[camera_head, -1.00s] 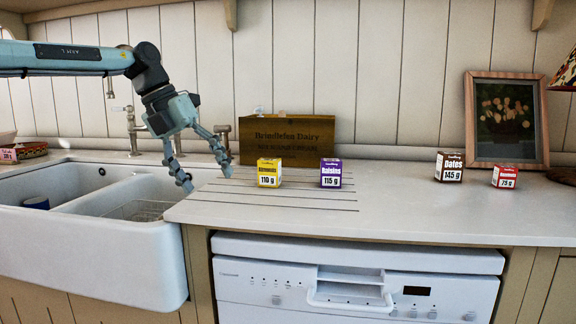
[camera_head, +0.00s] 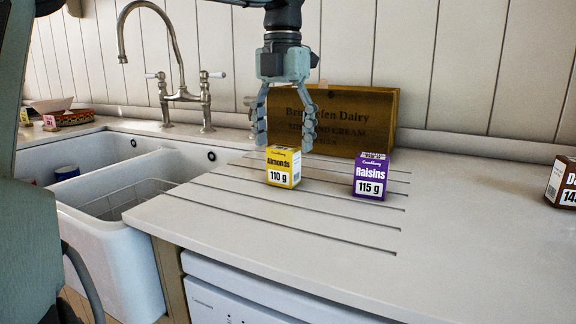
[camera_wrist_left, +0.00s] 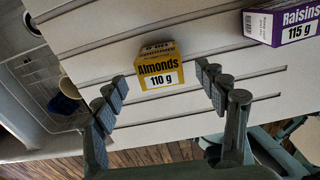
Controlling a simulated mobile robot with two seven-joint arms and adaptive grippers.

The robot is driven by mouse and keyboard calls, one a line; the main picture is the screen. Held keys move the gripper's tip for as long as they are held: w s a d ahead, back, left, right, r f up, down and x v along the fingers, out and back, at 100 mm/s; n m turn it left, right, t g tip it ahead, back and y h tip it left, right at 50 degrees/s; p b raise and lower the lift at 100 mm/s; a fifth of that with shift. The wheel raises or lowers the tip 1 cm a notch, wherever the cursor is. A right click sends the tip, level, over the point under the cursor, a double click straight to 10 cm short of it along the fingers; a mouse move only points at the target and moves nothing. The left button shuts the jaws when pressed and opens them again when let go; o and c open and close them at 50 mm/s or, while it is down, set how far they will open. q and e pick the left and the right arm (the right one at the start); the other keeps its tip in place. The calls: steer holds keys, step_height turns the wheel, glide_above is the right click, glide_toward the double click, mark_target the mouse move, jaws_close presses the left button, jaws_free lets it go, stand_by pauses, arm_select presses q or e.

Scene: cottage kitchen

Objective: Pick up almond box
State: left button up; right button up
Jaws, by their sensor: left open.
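The almond box (camera_head: 284,167) is a small yellow carton labelled Almonds 110 g, standing upright on the grooved worktop. My left gripper (camera_head: 284,140) is open, pointing down, above and behind the box in the head view. In the left wrist view the almond box (camera_wrist_left: 157,66) shows beyond the fingertips, roughly between the two open fingers (camera_wrist_left: 160,88), with nothing held. My right gripper is not in view.
A purple raisins box (camera_head: 371,176) stands right of the almond box. A wooden dairy crate (camera_head: 350,118) stands behind. A brown dates box (camera_head: 563,183) is at the right edge. The sink (camera_head: 100,232) with a tap (camera_head: 180,95) is to the left.

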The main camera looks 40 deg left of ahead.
mark_target(284, 147)
arm_select(q)
step_height(284, 147, down, 5)
steer(key=shift+f, duration=0.1)
steer(key=shift+w, duration=0.1)
steer(key=c, duration=1.3)
